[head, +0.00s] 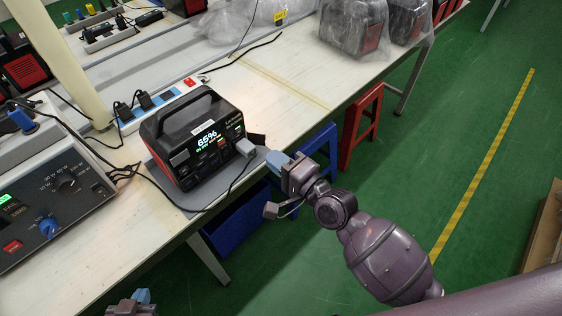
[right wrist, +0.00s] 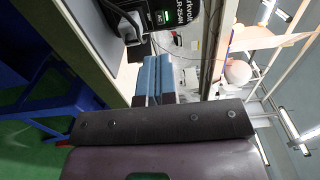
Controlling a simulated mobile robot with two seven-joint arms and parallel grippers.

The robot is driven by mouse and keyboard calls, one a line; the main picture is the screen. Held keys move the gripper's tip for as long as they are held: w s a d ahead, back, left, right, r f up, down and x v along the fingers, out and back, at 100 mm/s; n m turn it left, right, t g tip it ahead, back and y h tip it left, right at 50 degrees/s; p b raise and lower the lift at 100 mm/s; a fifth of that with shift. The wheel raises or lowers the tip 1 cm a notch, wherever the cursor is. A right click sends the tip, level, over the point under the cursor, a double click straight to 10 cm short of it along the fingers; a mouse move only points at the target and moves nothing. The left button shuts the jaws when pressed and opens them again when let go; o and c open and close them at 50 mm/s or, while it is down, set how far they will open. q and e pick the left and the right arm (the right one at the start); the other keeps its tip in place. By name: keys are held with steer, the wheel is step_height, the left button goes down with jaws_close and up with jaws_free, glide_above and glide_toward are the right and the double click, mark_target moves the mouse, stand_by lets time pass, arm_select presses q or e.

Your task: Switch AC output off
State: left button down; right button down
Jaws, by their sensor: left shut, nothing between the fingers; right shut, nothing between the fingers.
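The black power station (head: 172,127) with a carry handle and red trim stands on a grey mat on the bench. Its front display (head: 207,136) is lit. My right gripper (head: 277,160) is shut and empty, just right of the plug and apart from the power station. In the right wrist view, its blue fingers (right wrist: 154,78) lie together below the power station (right wrist: 182,10). My left gripper (head: 142,296) is shut at the bottom edge, mostly cut off.
A grey instrument (head: 92,190) with knobs stands at the left of the bench (head: 285,85). A power strip (head: 150,107) with plugs lies behind the power station. Wrapped units (head: 352,25) stand at the back. Blue (head: 322,150) and red stools (head: 362,125) stand by the bench's edge.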

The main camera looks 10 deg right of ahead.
mark_target(239, 131)
steer(key=x, duration=0.8)
steer(key=shift+w+a+b, duration=0.15)
steer(key=shift+a+b, duration=0.05)
steer(key=shift+b, duration=0.15)
steer(key=shift+x, duration=0.75)
steer(key=shift+w+a+r, duration=0.1)
steer(key=shift+w+a, duration=0.2)
steer(key=shift+w, duration=0.1)
steer(key=shift+r, duration=0.1)
